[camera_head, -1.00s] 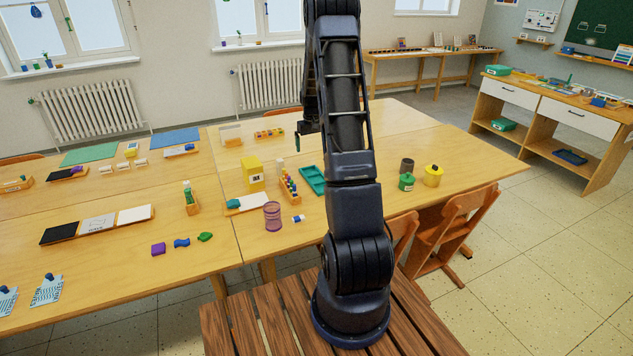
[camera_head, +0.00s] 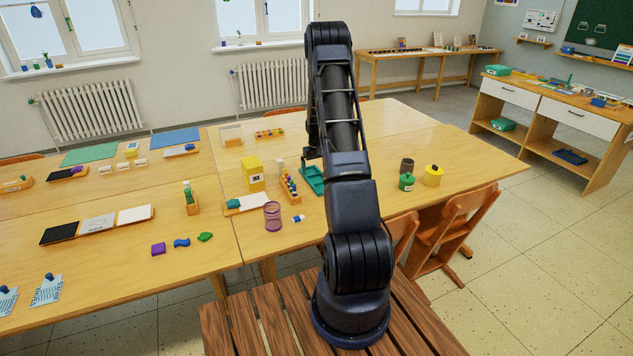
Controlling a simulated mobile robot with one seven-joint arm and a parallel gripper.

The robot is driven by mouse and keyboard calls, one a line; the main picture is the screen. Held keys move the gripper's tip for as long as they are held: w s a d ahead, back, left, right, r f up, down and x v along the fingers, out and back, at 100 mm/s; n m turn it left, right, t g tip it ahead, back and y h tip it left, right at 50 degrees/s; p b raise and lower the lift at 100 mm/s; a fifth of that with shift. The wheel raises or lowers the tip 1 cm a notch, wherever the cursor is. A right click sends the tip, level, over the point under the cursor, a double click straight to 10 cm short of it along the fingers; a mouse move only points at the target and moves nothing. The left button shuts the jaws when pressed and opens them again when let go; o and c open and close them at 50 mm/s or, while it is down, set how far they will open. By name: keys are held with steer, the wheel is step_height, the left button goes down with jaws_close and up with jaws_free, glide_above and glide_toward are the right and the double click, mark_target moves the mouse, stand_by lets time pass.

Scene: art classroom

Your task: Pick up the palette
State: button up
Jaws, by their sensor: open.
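The palette (camera_head: 311,182) is a teal, shallow, tray-like piece on the light wooden table, partly hidden behind my arm. My gripper (camera_head: 309,160) is low over the palette's far end, mostly hidden by my own arm links. Its jaws are open. I cannot tell whether the fingers touch the palette or are just above it.
Left of the palette stand a wooden rack of coloured pegs (camera_head: 289,187), a yellow box (camera_head: 253,172) and a purple mesh cup (camera_head: 272,215). Right of my arm are a green pot (camera_head: 406,182), a yellow pot (camera_head: 433,176) and a dark cup (camera_head: 407,165). Chairs (camera_head: 452,232) stand at the near edge.

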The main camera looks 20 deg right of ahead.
mark_target(316, 180)
steer(key=shift+w+d+f, duration=0.1)
steer(key=shift+d+f, duration=0.05)
steer(key=shift+f, duration=2.4)
steer(key=c, duration=0.9)
